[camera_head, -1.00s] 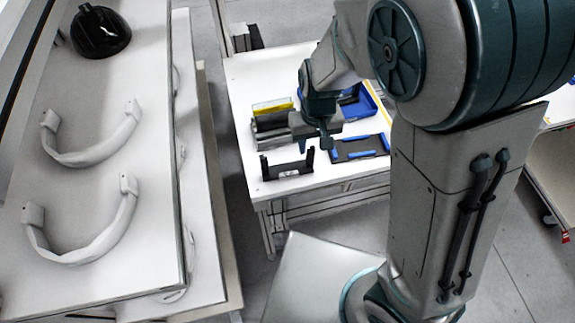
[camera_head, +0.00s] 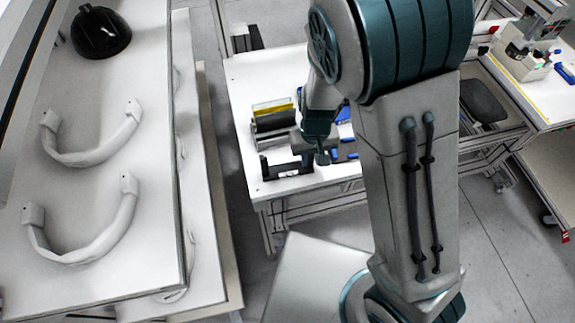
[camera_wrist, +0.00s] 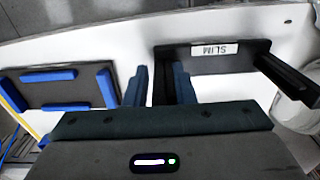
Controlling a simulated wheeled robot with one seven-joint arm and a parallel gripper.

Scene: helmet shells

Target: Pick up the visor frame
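A black U-shaped frame with a white SLIM label, which looks like the visor frame, lies at the front left of the white table in the head view (camera_head: 287,174). It also shows in the wrist view (camera_wrist: 222,58), with one upright arm at each end. My gripper (camera_head: 316,152) is low by its right end, partly hidden behind my arm. In the wrist view my gripper (camera_wrist: 160,80) has its fingers apart, with the frame's near-left arm lined up between them. I cannot tell whether they touch it.
A dark tray with blue edge blocks (camera_wrist: 65,88) lies beside the frame. A grey holder with a yellow strip (camera_head: 272,112) stands behind it. Two white curved bands (camera_head: 92,152) and a black helmet shell (camera_head: 100,32) rest on the left bench. A whitish rounded object (camera_wrist: 298,112) is at the wrist view's right.

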